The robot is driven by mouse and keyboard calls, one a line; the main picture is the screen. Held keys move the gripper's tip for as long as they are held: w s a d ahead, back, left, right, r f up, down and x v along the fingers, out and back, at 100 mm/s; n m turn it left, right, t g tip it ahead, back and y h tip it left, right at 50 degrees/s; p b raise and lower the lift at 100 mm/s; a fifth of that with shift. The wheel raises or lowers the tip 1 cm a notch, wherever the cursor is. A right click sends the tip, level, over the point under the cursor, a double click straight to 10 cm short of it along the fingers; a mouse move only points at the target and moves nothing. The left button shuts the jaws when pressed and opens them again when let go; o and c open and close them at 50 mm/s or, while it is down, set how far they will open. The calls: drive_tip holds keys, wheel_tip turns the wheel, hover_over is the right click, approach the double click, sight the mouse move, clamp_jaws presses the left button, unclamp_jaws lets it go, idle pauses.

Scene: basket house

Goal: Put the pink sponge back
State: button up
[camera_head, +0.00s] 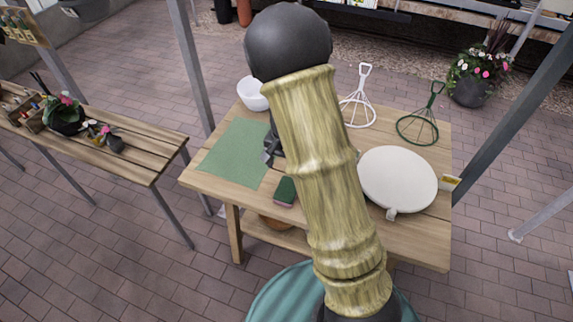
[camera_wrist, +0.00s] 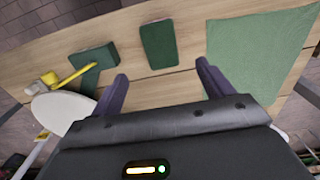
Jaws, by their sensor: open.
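A sponge (camera_head: 285,191) with a dark green top and a thin reddish edge lies flat on the wooden table, just right of the green mat. In the wrist view a dark green block (camera_wrist: 158,44), seemingly the same sponge, lies beyond my gripper (camera_wrist: 162,71), roughly in line with the gap between its fingers. The fingers are apart, with nothing between them. A second dark green block (camera_wrist: 92,66) lies to its left, with a yellow-handled tool across it. No pink face shows in the wrist view. In the head view my arm hides much of the table's middle.
The green mat (camera_head: 233,155) covers the table's left part. A white bowl (camera_head: 252,94), a white wire stand (camera_head: 358,107) and a green wire stand (camera_head: 418,128) are towards the back. A white round board (camera_head: 398,180) lies on the right. A bench (camera_head: 120,145) with plants stands left.

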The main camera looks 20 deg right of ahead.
drive_tip(key=s+r+n+t, duration=0.2)
drive_tip(key=s+r+n, duration=0.5)
drive_tip(key=s+r, duration=0.3)
drive_tip(key=s, duration=0.4)
drive_tip(key=shift+d+r+t, duration=0.15)
drive_tip(key=shift+t, duration=0.15)
